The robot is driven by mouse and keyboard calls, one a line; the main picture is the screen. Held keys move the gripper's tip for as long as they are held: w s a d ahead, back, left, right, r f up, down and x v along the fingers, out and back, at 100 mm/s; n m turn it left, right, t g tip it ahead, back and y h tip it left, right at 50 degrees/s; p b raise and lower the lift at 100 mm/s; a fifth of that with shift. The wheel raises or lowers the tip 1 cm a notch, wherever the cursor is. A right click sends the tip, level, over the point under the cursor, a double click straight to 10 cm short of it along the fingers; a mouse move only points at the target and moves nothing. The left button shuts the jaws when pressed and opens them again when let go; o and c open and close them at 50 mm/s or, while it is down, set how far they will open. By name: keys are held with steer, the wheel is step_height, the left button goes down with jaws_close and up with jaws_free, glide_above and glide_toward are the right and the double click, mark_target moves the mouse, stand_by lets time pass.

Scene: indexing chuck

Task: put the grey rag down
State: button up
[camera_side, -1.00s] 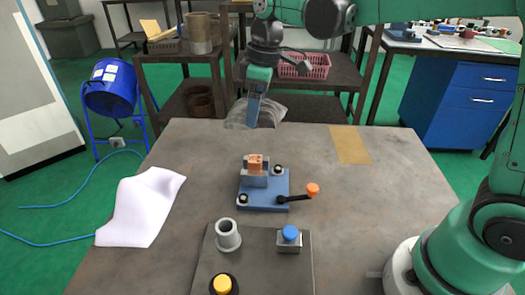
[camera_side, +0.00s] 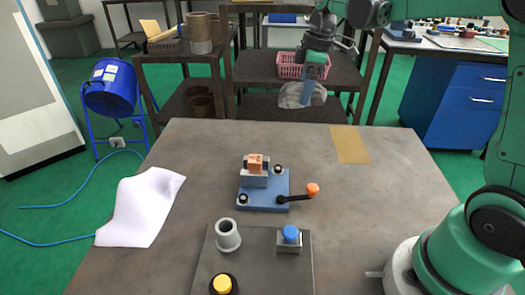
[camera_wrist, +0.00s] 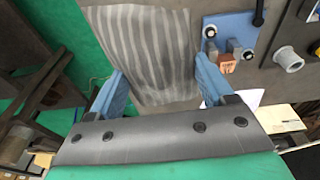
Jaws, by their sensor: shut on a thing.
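My gripper (camera_side: 307,90) is shut on the grey rag (camera_side: 290,97), which hangs bunched from the blue fingers. In the side view both appear past the table's far edge, against the dark shelf behind. In the wrist view the striped grey rag (camera_wrist: 145,52) spreads out beyond the fingers (camera_wrist: 160,84), over the table's edge and the green floor. How far it is above any surface I cannot tell. On the table the blue chuck base (camera_side: 264,198) holds a copper-coloured block (camera_side: 256,163) and has an orange-tipped lever (camera_side: 311,190).
A white cloth (camera_side: 140,210) lies at the table's left side. A yellow patch (camera_side: 350,145) marks the back right of the table. A grey plate in front carries a grey hollow cylinder (camera_side: 228,238), a blue button (camera_side: 290,233) and a yellow button (camera_side: 222,284). A pink basket (camera_side: 288,66) stands on the shelf.

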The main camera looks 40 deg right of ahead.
mark_target(296, 152)
step_height(296, 152, down, 15)
steer(key=shift+r, duration=0.2)
stand_by(0.3)
steer(key=o, duration=1.1)
steer(key=shift+f, duration=0.1)
steer(key=shift+o, duration=0.2)
